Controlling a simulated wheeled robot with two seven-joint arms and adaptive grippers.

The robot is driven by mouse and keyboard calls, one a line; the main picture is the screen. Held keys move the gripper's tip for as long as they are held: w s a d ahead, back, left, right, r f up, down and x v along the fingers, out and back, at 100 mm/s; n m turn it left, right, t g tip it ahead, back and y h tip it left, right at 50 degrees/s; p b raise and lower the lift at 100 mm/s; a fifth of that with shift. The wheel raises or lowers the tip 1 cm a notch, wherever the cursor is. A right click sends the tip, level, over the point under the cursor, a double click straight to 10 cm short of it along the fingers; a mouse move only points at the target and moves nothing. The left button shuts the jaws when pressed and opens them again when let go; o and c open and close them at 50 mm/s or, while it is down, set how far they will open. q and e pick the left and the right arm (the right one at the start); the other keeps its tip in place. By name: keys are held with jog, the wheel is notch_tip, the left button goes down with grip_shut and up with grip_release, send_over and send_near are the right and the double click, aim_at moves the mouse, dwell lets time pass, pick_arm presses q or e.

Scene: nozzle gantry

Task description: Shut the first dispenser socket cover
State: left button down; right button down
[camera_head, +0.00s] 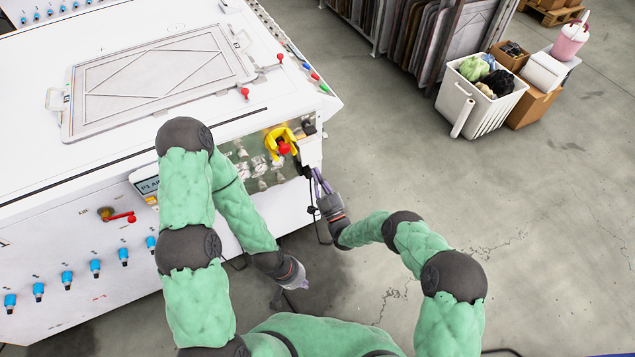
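The white machine (70,185) fills the left side. I cannot make out a dispenser socket cover for certain, or whether one is open or shut. My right gripper (319,181) is at the machine's right front corner, close to a small dark fitting (307,171); I cannot tell whether they touch. Its fingers are too small to judge. My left gripper (303,284) hangs low over the floor in front of the machine, apart from it. Its fingers are blurred, and nothing shows in it. My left arm hides part of the machine front.
Blue fittings (67,279) line the front. A black cable (320,232) hangs by my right gripper. The floor (520,235) at right is clear up to a white bin (480,111).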

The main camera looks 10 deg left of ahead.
jog(key=shift+w+a+f+t+y, duration=0.4)
jog(key=shift+w+t, duration=0.1)
jog(key=shift+t, duration=0.1)
jog(key=shift+w, duration=0.15)
jog(key=shift+f, duration=0.1)
dwell(0.5)
